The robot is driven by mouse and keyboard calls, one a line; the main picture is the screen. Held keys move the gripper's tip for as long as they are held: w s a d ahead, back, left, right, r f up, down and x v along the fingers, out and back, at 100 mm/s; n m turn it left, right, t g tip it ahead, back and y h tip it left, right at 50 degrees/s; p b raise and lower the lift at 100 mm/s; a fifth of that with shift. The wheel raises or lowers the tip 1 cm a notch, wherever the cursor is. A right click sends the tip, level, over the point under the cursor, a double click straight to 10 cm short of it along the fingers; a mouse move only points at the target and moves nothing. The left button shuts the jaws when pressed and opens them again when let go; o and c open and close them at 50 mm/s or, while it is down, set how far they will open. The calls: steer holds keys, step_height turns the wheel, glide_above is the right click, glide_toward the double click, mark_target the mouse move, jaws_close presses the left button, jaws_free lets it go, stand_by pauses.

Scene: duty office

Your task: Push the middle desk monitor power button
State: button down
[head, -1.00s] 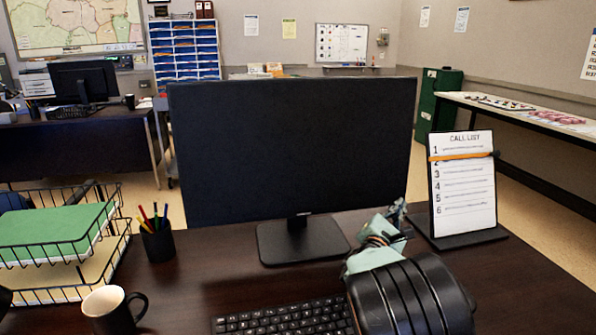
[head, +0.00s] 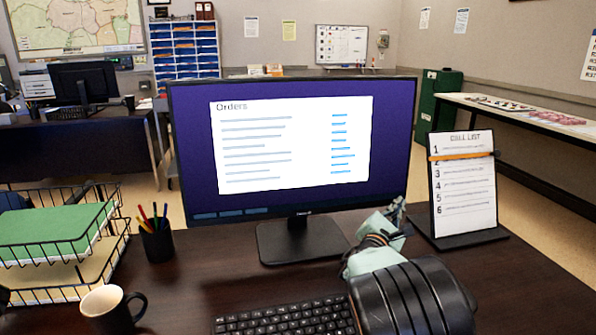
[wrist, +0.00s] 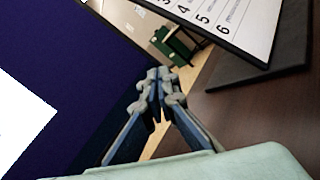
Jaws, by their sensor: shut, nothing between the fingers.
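The middle desk monitor (head: 190,150) stands on the dark desk, its screen lit purple with a white "Orders" page. The lit screen also fills the left of the wrist view (wrist: 60,50). My gripper (head: 398,208) is at the monitor's lower right corner, with the fingertips close to the bezel edge. The wrist view shows the gripper (wrist: 160,75) with its fingers together and nothing between them. The power button itself cannot be made out; I cannot tell if the fingertips touch it.
A call list stand (head: 463,190) is just right of my gripper. A keyboard (head: 285,318), mug (head: 108,308), pen cup (head: 157,243) and wire tray (head: 60,245) are on the desk.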

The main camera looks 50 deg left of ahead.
steer(key=shift+s+d, duration=0.15)
steer(key=shift+d, duration=0.15)
steer(key=s+d+b, duration=0.1)
steer(key=s+d, duration=0.1)
steer(key=d, duration=0.3)
steer(key=shift+s+d+r, duration=0.15)
steer(key=shift+s+r, duration=0.1)
steer(key=shift+s, duration=0.15)
stand_by(0.5)
steer(key=shift+s, duration=0.1)
